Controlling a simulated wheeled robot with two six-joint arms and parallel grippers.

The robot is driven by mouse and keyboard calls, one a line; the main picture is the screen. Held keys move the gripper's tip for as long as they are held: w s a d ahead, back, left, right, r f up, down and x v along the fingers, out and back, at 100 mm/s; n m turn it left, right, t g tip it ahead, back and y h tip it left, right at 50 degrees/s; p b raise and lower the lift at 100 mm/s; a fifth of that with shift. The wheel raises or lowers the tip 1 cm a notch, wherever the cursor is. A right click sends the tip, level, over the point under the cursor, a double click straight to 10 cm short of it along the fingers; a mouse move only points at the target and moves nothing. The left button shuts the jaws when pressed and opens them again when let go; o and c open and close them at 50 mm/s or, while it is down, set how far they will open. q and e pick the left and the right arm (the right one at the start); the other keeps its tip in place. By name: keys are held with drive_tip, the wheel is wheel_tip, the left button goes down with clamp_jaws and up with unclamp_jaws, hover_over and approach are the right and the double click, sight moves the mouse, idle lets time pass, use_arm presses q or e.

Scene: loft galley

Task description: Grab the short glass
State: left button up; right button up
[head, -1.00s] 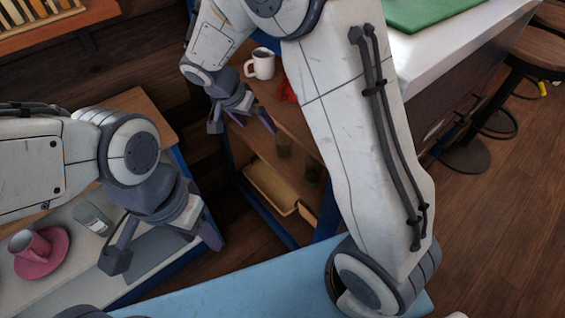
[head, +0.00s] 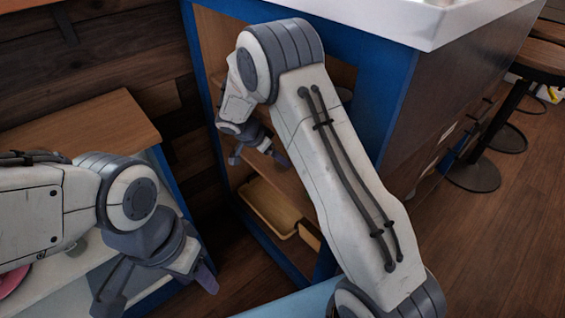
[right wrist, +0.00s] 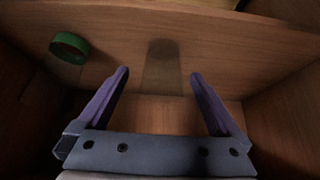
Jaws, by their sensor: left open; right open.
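In the right wrist view a clear, see-through glass (right wrist: 162,65) stands on a wooden shelf, ahead of my right gripper (right wrist: 160,76) and roughly in line with the gap between its fingers. The fingers are open and the glass looks beyond their tips. A second clear vessel with a green rim (right wrist: 69,47) stands to the left, outside the fingers. In the head view my right gripper (head: 260,158) is inside the blue-framed shelf unit, and I cannot make out the glasses there. My left gripper (head: 156,290) is open and empty at the lower left.
A tan tray (head: 270,207) lies on a lower shelf under my right gripper. The blue shelf frame (head: 388,110) stands close to the right arm. Wooden walls close in on both sides in the right wrist view. A pink saucer (head: 12,281) is at the far left.

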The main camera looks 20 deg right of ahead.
drive_tip(key=x, duration=0.5)
drive_tip(key=shift+w+f, duration=0.2)
drive_tip(key=shift+w, duration=0.05)
drive_tip(key=shift+r, duration=0.1)
drive_tip(key=c, duration=1.5)
